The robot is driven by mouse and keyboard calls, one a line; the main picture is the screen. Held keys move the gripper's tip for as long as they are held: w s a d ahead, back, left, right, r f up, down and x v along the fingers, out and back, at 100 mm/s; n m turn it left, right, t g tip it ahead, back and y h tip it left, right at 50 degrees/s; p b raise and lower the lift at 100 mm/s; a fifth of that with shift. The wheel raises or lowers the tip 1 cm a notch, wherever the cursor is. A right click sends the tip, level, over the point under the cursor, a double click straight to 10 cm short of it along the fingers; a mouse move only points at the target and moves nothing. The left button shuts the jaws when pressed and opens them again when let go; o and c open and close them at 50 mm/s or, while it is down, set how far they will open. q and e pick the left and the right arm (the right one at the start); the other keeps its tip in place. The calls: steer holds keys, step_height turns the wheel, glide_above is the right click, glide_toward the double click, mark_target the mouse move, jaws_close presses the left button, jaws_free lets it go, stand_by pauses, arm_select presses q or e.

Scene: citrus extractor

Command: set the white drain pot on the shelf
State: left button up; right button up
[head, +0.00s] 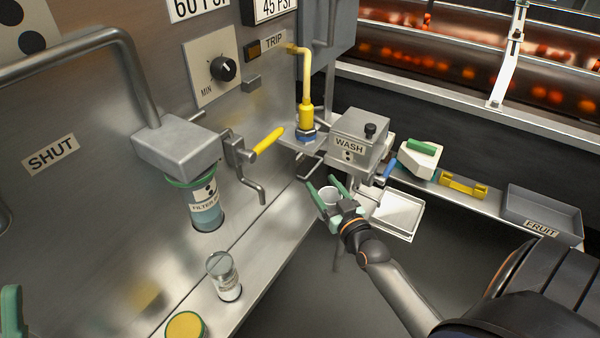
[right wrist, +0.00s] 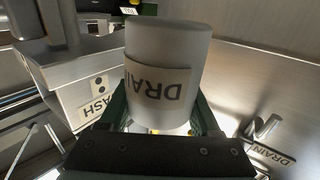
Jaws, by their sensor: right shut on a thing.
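The white drain pot (head: 329,196) is between the green fingers of my right gripper (head: 328,190), which is shut on it. In the right wrist view the pot (right wrist: 165,60) fills the middle, its DRAIN label upside down. The pot is in the air in front of the WASH box, right of the wall ledge. A steel shelf (head: 262,262) runs along the foot of the wall. A green fingertip of my left gripper (head: 12,312) shows at the lower left edge; its opening cannot be seen.
A clear jar (head: 223,275) and a yellow-lidded jar (head: 186,326) stand on the shelf. The filter jar (head: 206,210) hangs above it. A drain valve handle (head: 262,190) juts from the wall. The WASH box (head: 362,133) and a white tray (head: 400,212) are near the gripper.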

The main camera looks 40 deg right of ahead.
steer(key=s+d+p, duration=0.1)
steer(key=s+d, duration=0.2)
steer(key=s, duration=0.5)
arm_select(q)
steer(key=f+b, duration=0.1)
steer(key=b, duration=0.2)
steer(key=shift+f, duration=0.2)
arm_select(e)
steer(key=a+f+n+y, duration=0.2)
steer(key=a+n+y, duration=0.1)
steer(key=a, duration=0.9)
steer(key=a+f+n+y, duration=0.2)
steer(key=a+y, duration=0.4)
steer(key=a, duration=0.7)
steer(key=shift+s+a+f+n, duration=0.2)
steer(key=shift+s+f+n, duration=0.2)
steer(key=shift+f, duration=0.05)
arm_select(q)
steer(key=shift+d+r, duration=0.1)
steer(key=shift+r, duration=0.05)
arm_select(e)
steer(key=shift+r, duration=0.1)
